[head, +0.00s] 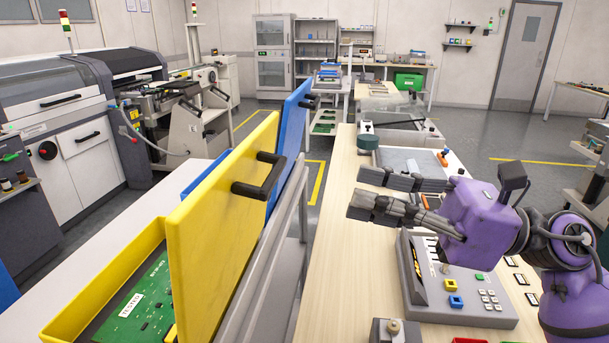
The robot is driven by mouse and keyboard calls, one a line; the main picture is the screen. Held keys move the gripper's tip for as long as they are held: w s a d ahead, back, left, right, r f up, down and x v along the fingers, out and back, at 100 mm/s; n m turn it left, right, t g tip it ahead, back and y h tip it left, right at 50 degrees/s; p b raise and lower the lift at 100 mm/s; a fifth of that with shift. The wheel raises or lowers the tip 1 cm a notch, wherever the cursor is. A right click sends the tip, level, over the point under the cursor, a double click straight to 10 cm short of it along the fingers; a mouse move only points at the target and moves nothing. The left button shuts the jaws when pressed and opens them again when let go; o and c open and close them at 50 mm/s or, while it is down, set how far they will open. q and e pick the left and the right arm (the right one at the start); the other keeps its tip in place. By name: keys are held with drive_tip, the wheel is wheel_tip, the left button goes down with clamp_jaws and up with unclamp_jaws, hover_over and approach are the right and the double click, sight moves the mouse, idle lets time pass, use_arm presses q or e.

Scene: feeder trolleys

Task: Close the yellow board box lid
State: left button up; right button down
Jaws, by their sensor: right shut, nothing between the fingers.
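The yellow board box (70,307) is at the lower left, cut off by the bottom edge. Its yellow lid (205,225) stands open, nearly upright, along the box's right side. A black handle (262,176) is on the lid's right-hand face. A green circuit board (147,305) with a white label lies inside the box. My right gripper (361,190) is to the right of the lid, above the wooden bench, pointing left. It is shut and empty, clearly apart from the lid and handle. My left gripper is not in view.
A blue lid (291,125) stands open just behind the yellow one. A grey rail (275,255) runs between the lids and the wooden bench (340,270). A grey button panel (470,301) sits on the bench below my right gripper. Grey machines (70,110) stand at the left.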

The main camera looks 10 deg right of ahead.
sight(279, 174)
drive_tip(key=p+x, duration=0.2)
drive_tip(key=x, duration=0.5)
drive_tip(key=shift+w+a+r, duration=0.15)
drive_tip(key=shift+a+r, duration=0.1)
drive_tip(key=shift+a, duration=0.1)
drive_tip(key=shift+w+a+f+p, duration=0.1)
drive_tip(key=shift+w+a+p, duration=0.2)
drive_tip(key=shift+a, duration=0.2)
